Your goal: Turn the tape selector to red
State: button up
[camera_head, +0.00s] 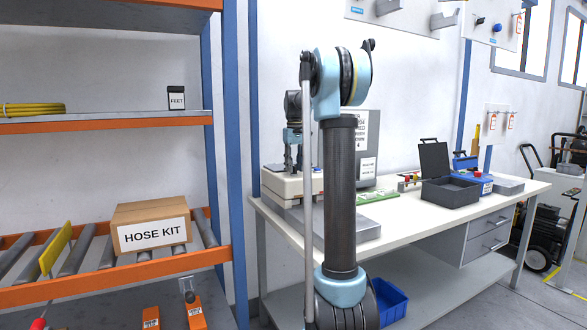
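No tape selector can be made out with certainty. A small unit with red and yellow parts (409,181) sits on the workbench (430,245), too small to read. A white machine (283,184) stands at the bench's left end, partly behind my arm. A grey panel with white labels (368,150) stands just right of my upright arm and is partly hidden by it. What looks like my gripper (293,160) points down over the white machine, at the left of my arm. Its fingers are too small to tell open from shut, or whether they touch anything.
An open black case (450,190) and a blue box (473,184) stand farther right on the bench. A blue bin (391,300) is below. An orange-edged rack with a hose kit box (151,228) fills the left. Floor is clear at lower right.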

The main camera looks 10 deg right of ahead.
grip_shut()
jog(key=shift+m, duration=0.4)
jog(key=m, duration=0.3)
jog(key=shift+a+m, duration=0.15)
jog(key=shift+m, duration=2.35)
jog(key=shift+a, duration=0.1)
grip_release()
